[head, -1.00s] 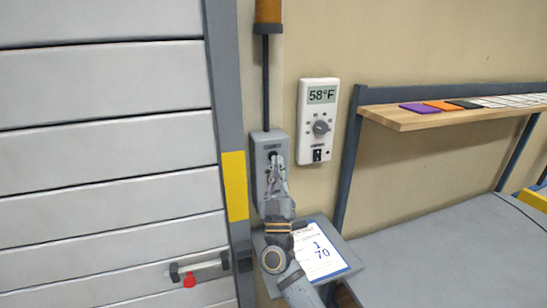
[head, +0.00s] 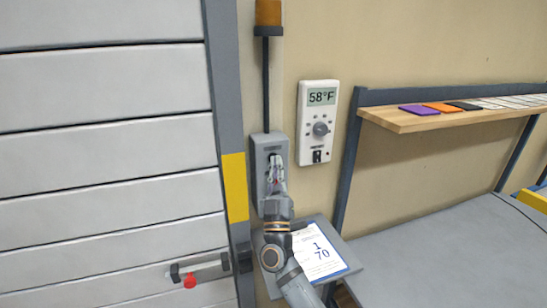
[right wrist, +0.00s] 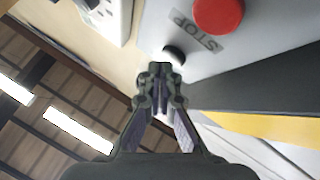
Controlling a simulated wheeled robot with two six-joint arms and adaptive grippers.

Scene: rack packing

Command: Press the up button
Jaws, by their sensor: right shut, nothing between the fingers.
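A grey control box (head: 259,148) is mounted on the wall beside the door frame, below a black pole. My right gripper (head: 273,160) is in front of its upper part, fingers together and empty. In the right wrist view the shut fingertips (right wrist: 160,75) are close to the box face, beside a dark round button (right wrist: 174,54). A red round button (right wrist: 218,12) marked STOP lies farther along the box. No up marking is readable. The fingers hide part of the box, and I cannot tell whether they touch it. My left gripper is not in view.
A white thermostat (head: 318,122) reading 58°F hangs right of the box. A tilted stand with a paper sheet (head: 322,255) is below it. A slatted door (head: 105,130) fills the left. A wooden shelf (head: 440,119) is at right.

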